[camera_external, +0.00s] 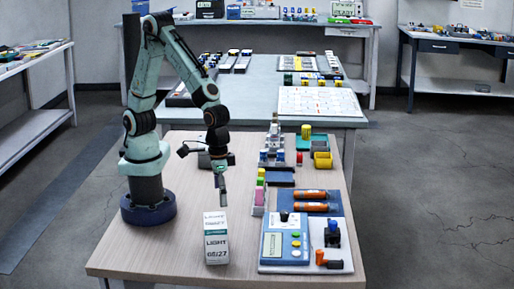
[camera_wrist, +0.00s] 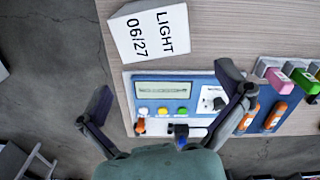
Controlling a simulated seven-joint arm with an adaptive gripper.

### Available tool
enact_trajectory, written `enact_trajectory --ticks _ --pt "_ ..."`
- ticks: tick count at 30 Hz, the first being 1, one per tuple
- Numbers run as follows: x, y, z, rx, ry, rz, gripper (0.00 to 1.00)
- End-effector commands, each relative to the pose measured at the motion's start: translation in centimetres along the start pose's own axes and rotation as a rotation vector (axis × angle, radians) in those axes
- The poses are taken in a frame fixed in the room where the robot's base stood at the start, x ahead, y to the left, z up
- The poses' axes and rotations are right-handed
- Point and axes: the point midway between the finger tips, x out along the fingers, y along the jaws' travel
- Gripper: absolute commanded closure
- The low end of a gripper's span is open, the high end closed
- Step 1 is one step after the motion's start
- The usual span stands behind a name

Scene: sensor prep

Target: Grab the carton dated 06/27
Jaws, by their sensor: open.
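The white carton (camera_external: 216,247) stands near the front edge of the wooden table, with "LIGHT" and a date on its front. In the wrist view the carton (camera_wrist: 150,33) lies at the upper middle, and its printed face reads "LIGHT 06/27". My gripper (camera_external: 221,187) hangs above the table, higher than the carton and apart from it. In the wrist view my gripper (camera_wrist: 164,82) has its two fingers spread wide with nothing held between them. The carton is beyond the fingertips in that view.
A blue-and-white meter (camera_external: 285,240) with a screen and buttons sits right of the carton. Orange cylinders (camera_external: 311,207) lie on a blue mat behind it. Pink and green blocks (camera_external: 260,190) stand nearby. Bare tabletop (camera_external: 150,250) is free left of the carton.

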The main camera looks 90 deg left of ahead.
Motion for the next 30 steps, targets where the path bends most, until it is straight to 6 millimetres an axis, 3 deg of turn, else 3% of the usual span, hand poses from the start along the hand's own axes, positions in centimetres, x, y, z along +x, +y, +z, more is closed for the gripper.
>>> enact_trajectory --ticks 3,16,26,27,30 --pt "1.2 0.6 1.7 0.060 -0.019 -0.029 0.00" --pt "7.0 0.5 2.0 0.066 -0.019 -0.029 0.00" --pt "7.7 0.5 1.9 0.065 -0.017 -0.026 0.00" --pt "7.7 0.5 1.9 0.065 -0.017 -0.026 0.06" --pt "7.7 0.5 1.9 0.065 -0.017 -0.026 0.38"
